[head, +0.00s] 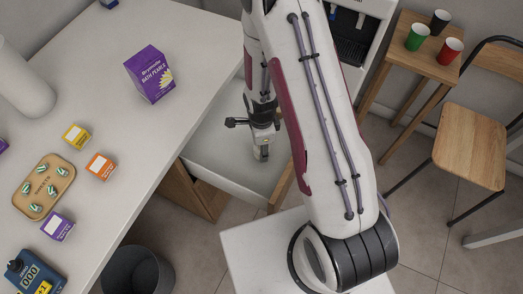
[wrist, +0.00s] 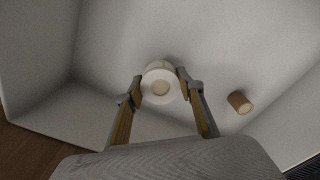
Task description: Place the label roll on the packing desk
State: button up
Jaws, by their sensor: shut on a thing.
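The label roll (wrist: 160,87) is a white ring with a tan core. In the wrist view it sits between the two fingertips of my gripper (wrist: 160,90), which is shut on it. It is inside a white open drawer (wrist: 110,55); I cannot tell whether it touches the drawer floor. In the head view my gripper (head: 262,150) points down into the drawer (head: 222,150), and the roll is too small to make out clearly. A white desk (head: 115,120), perhaps the packing desk, stands to the left, above the drawer.
A brown cylinder (wrist: 240,102) lies in the drawer, right of the roll. The desk holds a purple carton (head: 150,75), small boxes (head: 99,167), a wooden tray (head: 64,172) and a blue device (head: 35,272). Its middle is bare. A dark bin (head: 140,268) stands below.

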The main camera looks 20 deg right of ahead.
jog(key=shift+f, duration=1.45)
jog(key=shift+f, duration=0.15)
jog(key=o, duration=1.2)
jog(key=shift+r, duration=1.25)
jog(key=shift+d+r, duration=0.15)
jog(key=shift+r, duration=0.45)
jog(key=shift+d+r, duration=0.15)
jog(key=shift+r, duration=0.4)
jog(key=shift+s+d+r, duration=0.1)
jog(key=shift+r, duration=1.4)
